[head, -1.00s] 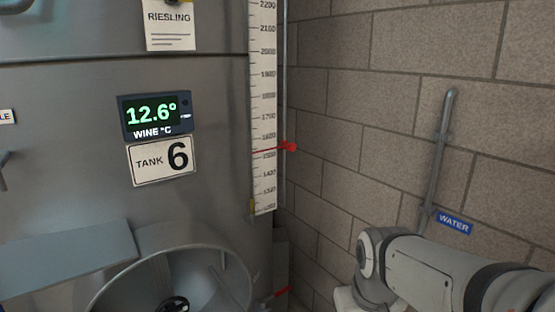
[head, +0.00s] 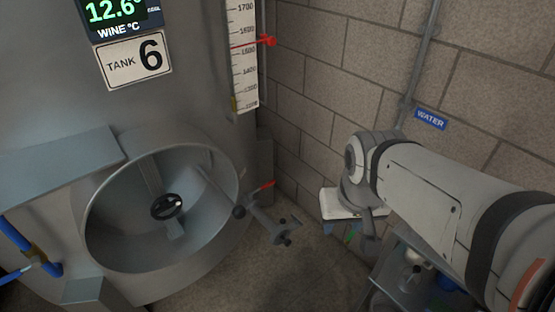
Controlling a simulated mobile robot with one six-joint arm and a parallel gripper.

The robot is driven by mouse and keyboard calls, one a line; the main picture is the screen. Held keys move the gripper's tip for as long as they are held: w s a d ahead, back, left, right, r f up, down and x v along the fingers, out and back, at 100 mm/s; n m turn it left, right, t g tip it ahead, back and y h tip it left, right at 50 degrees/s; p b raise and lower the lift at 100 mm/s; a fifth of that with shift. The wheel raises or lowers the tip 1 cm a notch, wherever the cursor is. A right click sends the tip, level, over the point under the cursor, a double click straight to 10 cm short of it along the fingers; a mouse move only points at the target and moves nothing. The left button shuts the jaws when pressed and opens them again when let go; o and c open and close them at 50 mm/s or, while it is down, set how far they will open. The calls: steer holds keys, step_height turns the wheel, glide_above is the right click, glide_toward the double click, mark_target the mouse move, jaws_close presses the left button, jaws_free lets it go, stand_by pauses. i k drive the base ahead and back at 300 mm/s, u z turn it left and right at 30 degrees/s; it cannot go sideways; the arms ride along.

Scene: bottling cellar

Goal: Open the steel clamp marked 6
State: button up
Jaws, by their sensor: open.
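Tank 6 fills the left side, with its white "TANK 6" plate (head: 135,60) near the top. Below the plate is a round manway opening with a wide steel collar (head: 100,235) and a black handwheel (head: 167,206) in its middle. A steel fitting (head: 284,230) with a red lever (head: 264,186) sticks out low to the right of the collar. I cannot make out a clamp marked 6 on any of these parts. My arm comes in from the right, and my gripper does not show.
A stone block wall (head: 330,95) stands at the back right, with a vertical pipe and a blue "WATER" sign (head: 430,119). A blue hose (head: 14,234) is at lower left. A dark metal frame stands under my arm at lower right. Bare floor (head: 215,285) lies between.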

mark_target(283, 227)
steer(key=z, duration=0.85)
steer(key=k, duration=1.3)
steer(key=u, duration=1.25)
steer(key=i, duration=1)
